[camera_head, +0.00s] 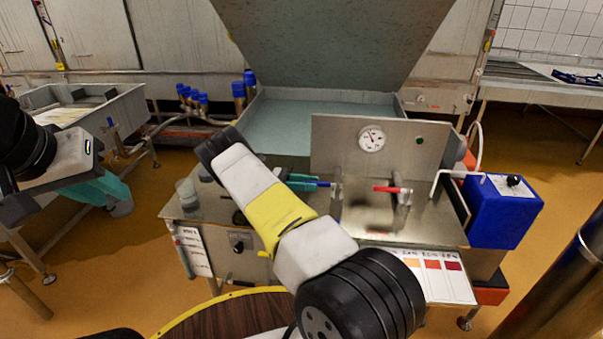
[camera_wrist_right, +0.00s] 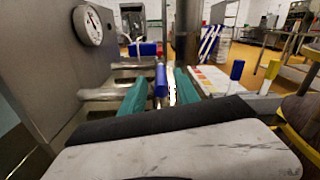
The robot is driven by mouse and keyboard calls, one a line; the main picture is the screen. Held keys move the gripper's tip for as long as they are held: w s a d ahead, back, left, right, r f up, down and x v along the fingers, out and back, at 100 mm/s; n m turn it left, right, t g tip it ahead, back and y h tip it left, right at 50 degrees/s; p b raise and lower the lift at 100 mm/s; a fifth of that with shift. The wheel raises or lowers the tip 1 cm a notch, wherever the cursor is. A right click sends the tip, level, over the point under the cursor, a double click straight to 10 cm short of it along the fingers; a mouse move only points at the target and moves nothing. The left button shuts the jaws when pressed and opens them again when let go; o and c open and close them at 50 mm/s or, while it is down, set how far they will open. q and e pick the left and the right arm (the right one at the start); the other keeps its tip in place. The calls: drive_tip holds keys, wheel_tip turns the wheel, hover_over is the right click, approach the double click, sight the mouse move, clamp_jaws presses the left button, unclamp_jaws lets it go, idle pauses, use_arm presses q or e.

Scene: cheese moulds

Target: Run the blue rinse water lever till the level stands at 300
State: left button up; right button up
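The blue lever (camera_head: 323,184) sits on the steel bench in front of the upright panel. In the right wrist view the blue lever (camera_wrist_right: 160,80) stands between the teal fingers of my right gripper (camera_wrist_right: 160,92), with a gap visible on either side. In the head view my right gripper (camera_head: 303,182) reaches the lever from the left, partly hidden by its own wrist. My left gripper (camera_head: 108,192) hangs at the far left, away from the bench; its finger opening is unclear. A round dial (camera_head: 371,138) is on the panel; its numbers are too small to read.
A red lever (camera_head: 388,189) is right of the blue one. A blue box (camera_head: 503,208) stands at the bench's right end. A colour chart (camera_head: 436,276) is on the front edge. A grey basin (camera_head: 315,125) lies behind the panel.

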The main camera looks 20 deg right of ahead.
drive_tip(key=shift+v, duration=1.9)
drive_tip(key=shift+d, duration=0.1)
idle(1.2)
